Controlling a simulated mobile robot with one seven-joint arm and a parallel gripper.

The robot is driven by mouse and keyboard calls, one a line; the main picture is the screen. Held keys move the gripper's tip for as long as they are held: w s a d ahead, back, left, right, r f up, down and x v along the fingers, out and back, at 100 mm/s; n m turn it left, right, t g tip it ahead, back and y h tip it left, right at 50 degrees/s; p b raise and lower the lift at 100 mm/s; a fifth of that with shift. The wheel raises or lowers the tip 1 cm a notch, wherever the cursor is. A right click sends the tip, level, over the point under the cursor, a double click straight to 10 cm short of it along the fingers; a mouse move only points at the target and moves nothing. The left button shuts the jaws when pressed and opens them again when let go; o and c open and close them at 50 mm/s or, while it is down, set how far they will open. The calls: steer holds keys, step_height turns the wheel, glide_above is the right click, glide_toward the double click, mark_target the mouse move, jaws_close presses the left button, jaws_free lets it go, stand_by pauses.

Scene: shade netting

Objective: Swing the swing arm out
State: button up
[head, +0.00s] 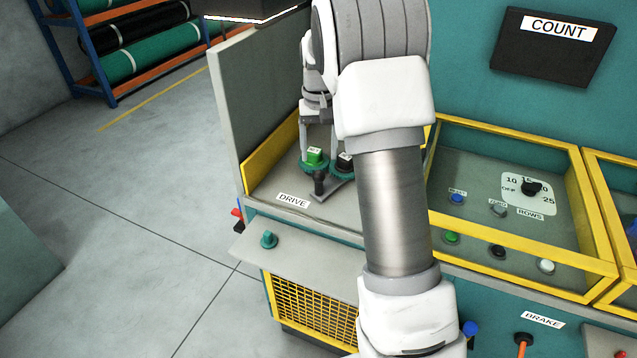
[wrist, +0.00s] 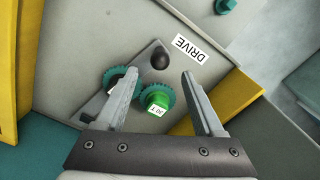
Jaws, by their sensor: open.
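The swing arm appears to be the grey plate (head: 343,182) on the panel marked DRIVE, also in the wrist view (wrist: 136,62). A black knob (head: 319,183) stands at its near end; it shows in the wrist view (wrist: 160,57). Two toothed teal wheels sit by the plate: one with a labelled green hub (head: 314,156), one with a black hub (head: 345,161). My gripper (wrist: 160,77) is open and empty above them. In the wrist view its fingers flank the green hub, with the knob just beyond the tips. My arm hides part of the panel in the head view.
A yellow frame (head: 268,160) and a grey upright panel (head: 229,105) border the drive bay on the left. A teal knob (head: 268,239) sits on the lower ledge. A yellow-framed control panel (head: 480,232) lies right. The floor at left is clear.

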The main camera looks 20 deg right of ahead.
mark_target(319, 182)
step_height(319, 182, down, 10)
steer(key=shift+f, duration=0.2)
jaws_close()
stand_by(0.4)
steer(key=shift+r, duration=0.1)
stand_by(1.0)
